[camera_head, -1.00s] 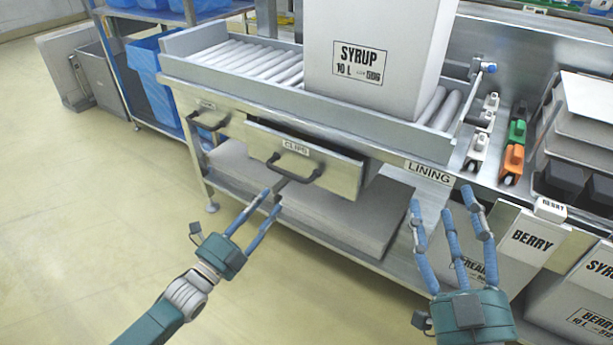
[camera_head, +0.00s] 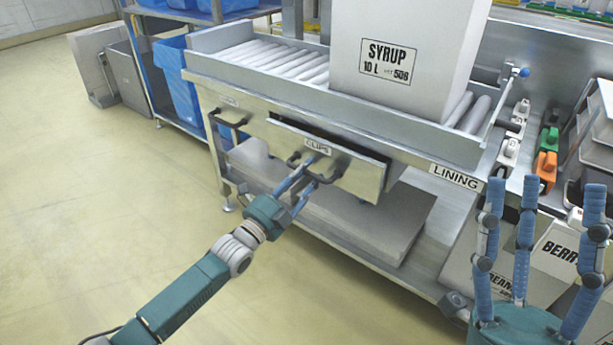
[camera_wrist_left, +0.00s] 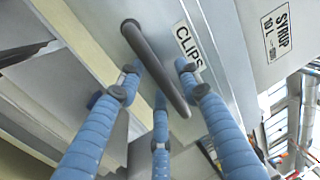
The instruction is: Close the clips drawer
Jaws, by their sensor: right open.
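The clips drawer (camera_head: 362,176) is a grey metal drawer under the roller conveyor, standing partly pulled out, with a dark gap above its front. Its dark bar handle (camera_head: 335,172) is partly hidden by my left fingers. In the left wrist view the handle (camera_wrist_left: 155,65) runs diagonally between my fingers, beside the CLIPS label (camera_wrist_left: 187,46). My left gripper (camera_head: 308,172) is at the handle with its fingers apart; I cannot tell whether they touch it. My right gripper (camera_head: 540,190) is open and empty at the lower right, fingers pointing up.
A closed drawer with a handle (camera_head: 229,120) is left of the clips drawer. A SYRUP box (camera_head: 405,55) stands on the conveyor above. A lower shelf (camera_head: 340,215) carries flat grey sheets. The floor at left is clear.

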